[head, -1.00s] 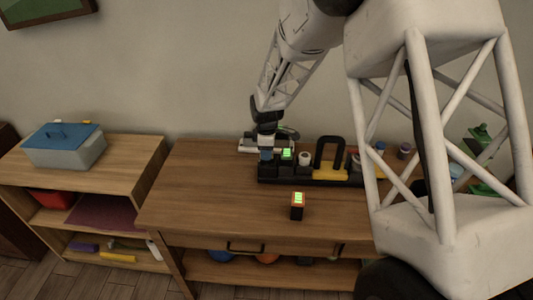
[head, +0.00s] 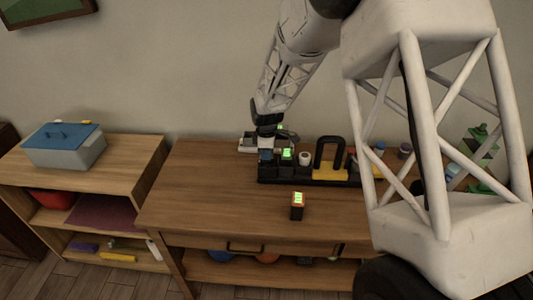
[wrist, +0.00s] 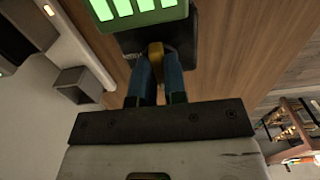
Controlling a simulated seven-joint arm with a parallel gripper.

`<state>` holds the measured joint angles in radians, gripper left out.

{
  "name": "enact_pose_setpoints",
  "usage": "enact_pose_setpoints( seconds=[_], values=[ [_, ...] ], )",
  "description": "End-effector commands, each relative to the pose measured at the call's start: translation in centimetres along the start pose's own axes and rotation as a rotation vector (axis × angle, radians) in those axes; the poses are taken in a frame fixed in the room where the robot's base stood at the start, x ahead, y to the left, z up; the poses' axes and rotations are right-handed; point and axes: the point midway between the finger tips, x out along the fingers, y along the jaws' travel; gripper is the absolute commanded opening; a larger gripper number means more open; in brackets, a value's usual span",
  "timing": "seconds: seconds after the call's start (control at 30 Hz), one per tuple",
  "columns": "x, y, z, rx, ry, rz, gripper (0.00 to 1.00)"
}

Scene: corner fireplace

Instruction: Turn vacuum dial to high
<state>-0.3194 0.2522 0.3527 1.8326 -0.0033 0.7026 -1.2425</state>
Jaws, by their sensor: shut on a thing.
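In the wrist view, my gripper (wrist: 156,82) has two blue fingers shut on a narrow yellow piece (wrist: 155,55). This piece, which may be the dial, meets a black body (wrist: 182,40) with a lit green display (wrist: 138,8) of several pale bars. The display is cut off by the top edge. In the head view, my gripper (head: 265,155) points down at the left end of the black rack on the table. The held piece cannot be made out there, and no high mark is readable.
The black rack (head: 330,181) holds a green-lit unit (head: 287,154), a white cylinder (head: 305,158) and a black-and-yellow handled item (head: 329,160). The wooden table (head: 210,205) is clear at left.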

Motion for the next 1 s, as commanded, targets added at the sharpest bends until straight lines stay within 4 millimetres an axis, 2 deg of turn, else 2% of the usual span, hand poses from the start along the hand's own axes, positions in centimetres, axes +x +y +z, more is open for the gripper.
enact_pose_setpoints(
  seconds=[0.27,0.47,1.0],
  values=[
    [-0.01,0.00,0.00,0.071,0.001,-0.001,0.00],
    [-0.01,-0.04,0.00,0.190,0.002,-0.002,0.00],
    [0.01,-0.04,0.01,0.681,0.001,-0.002,0.00]
  ],
)
